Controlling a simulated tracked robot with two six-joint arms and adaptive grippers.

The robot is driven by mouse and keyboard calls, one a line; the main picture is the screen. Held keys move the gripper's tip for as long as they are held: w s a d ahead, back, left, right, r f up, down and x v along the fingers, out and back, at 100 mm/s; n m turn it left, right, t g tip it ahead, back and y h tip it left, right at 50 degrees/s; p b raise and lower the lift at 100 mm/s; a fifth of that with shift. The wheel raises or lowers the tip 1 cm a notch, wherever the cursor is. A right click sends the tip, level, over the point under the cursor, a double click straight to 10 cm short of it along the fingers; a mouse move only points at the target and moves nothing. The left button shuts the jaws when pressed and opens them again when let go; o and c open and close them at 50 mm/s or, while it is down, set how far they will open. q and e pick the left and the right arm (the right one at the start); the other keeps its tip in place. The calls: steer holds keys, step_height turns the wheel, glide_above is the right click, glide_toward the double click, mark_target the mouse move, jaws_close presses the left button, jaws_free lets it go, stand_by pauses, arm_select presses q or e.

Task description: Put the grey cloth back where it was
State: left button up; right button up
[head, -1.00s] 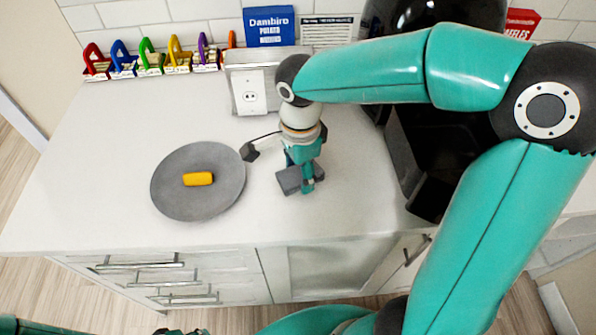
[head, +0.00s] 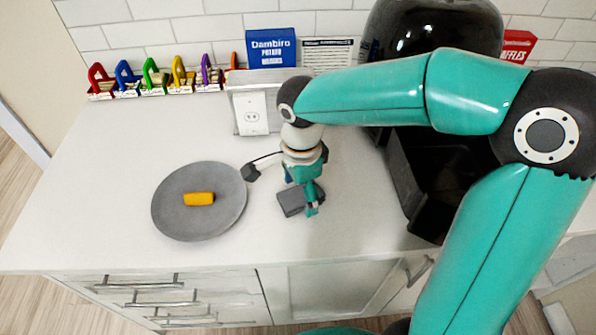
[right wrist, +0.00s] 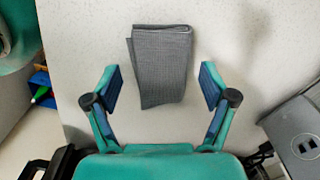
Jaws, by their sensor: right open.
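The grey cloth (right wrist: 161,70) is folded into a rectangle and lies flat on the white counter in the right wrist view. In the head view the cloth (head: 292,202) is partly hidden by my right gripper (head: 312,207). In the right wrist view my right gripper (right wrist: 161,88) is open, with one finger on each side of the cloth's lower part and a gap to both sides. The fingers hold nothing. My left gripper is not in view.
A grey round plate (head: 170,222) with a yellow item (head: 199,199) on it is left of the cloth. An outlet box (head: 252,112) stands behind. Coloured holders (head: 153,75) line the wall at the back left. The counter front (head: 150,255) is clear.

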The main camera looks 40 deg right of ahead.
mark_target(301, 193)
step_height(301, 193, up, 12)
steer(key=shift+p, duration=0.45)
steer(key=shift+s+f, duration=0.1)
steer(key=shift+f, duration=0.05)
